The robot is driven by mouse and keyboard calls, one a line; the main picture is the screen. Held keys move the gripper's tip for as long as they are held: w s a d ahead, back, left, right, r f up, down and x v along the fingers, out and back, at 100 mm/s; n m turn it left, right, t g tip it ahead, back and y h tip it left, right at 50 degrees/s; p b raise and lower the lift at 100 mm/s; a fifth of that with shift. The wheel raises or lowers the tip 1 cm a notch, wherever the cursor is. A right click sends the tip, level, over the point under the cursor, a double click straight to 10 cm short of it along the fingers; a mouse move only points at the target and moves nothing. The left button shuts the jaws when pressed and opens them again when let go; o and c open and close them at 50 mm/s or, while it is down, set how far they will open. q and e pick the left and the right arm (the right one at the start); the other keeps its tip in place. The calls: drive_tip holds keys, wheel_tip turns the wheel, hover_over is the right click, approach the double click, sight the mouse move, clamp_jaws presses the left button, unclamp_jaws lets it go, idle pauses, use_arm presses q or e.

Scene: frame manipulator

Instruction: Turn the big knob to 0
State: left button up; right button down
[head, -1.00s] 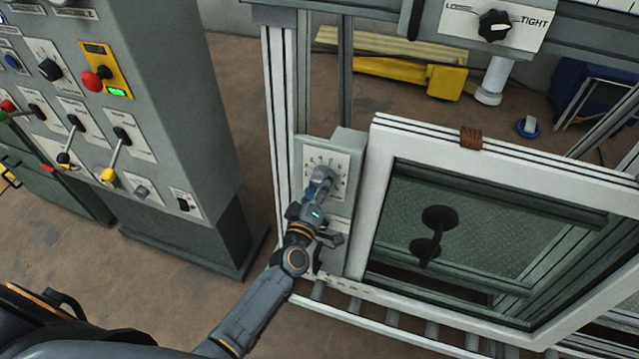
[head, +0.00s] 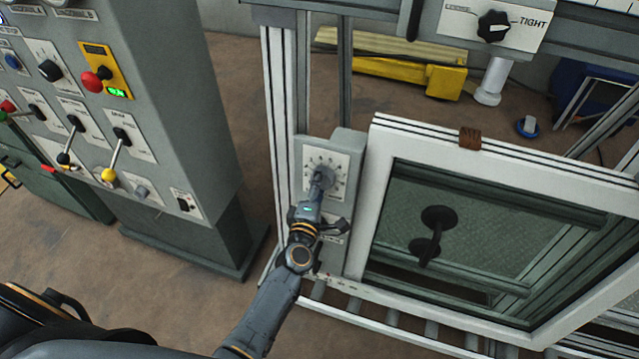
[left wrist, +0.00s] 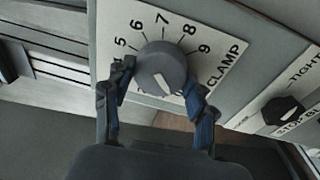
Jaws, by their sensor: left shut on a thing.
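The big knob (left wrist: 160,70) is round and grey with a white pointer mark. It sits on a white dial plate (left wrist: 125,20) where 5, 6, 7, 8, 9 and CLAMP can be read; the rest of the scale is hidden. The pointer mark slants from the knob's middle toward the lower right, on the side facing my gripper. My left gripper (left wrist: 158,97) is shut on the knob, one finger on each side. In the head view my left gripper (head: 321,182) covers most of the knob in front of the dial plate (head: 312,157). My right gripper is not in view.
A smaller black knob (left wrist: 282,112) is beside the dial in the wrist view. Another black knob (head: 495,27) marked TIGHT is at the top right. A white frame (head: 376,200) with a black handle (head: 432,235) stands right of the dial. A grey control cabinet (head: 175,100) stands left.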

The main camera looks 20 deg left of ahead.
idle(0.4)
use_arm(q)
drive_tip(key=o, duration=1.2)
drive_tip(key=s, duration=1.2)
drive_tip(key=shift+d+r, duration=0.3)
drive_tip(key=shift+d, duration=0.1)
